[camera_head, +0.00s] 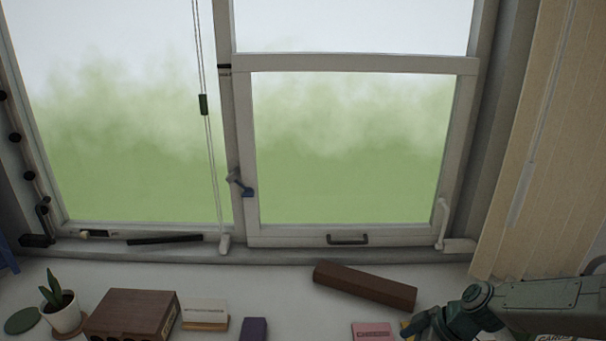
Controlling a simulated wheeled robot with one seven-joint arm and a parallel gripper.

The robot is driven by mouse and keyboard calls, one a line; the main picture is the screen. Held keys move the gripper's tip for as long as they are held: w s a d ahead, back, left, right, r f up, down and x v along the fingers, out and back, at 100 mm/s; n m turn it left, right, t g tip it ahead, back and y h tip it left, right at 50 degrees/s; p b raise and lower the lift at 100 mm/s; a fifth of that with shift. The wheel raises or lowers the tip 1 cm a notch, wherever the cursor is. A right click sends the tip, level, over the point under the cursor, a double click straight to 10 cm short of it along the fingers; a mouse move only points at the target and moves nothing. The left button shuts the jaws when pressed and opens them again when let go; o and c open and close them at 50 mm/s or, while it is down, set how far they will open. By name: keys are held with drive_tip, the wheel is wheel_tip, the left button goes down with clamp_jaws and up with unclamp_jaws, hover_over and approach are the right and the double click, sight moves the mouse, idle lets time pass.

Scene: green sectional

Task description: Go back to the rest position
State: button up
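My arm (545,303) reaches in from the right edge, low over the white surface. Its dark green end, where my gripper (432,325) seems to be, sits at the bottom edge, right of centre. The fingertips are cut off or too unclear to tell open from shut. Whether it holds anything cannot be seen. A pink box (372,332) lies just left of it, and a bit of something yellow shows beside it. A long brown block (365,286) lies slanted just behind and left of it.
A brown wooden box (132,312), a potted plant (62,312), a white box (205,309) and a purple box (254,329) stand along the front left. Behind is a window with a handle (348,239). A beige blind (548,140) hangs at right. A clear patch lies left of the brown block.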

drive_tip(key=s+a+r+m+h, duration=0.3)
drive_tip(key=s+r+m, duration=0.2)
drive_tip(key=r, duration=0.3)
drive_tip(key=s+a+r+m+t+h, duration=0.1)
drive_tip(key=s+a+r+m+h, duration=0.2)
drive_tip(key=s+r+m, duration=0.3)
drive_tip(key=shift+s+a+r+h, duration=0.4)
drive_tip(key=shift+s+a+r, duration=0.1)
drive_tip(key=shift+s+r, duration=0.3)
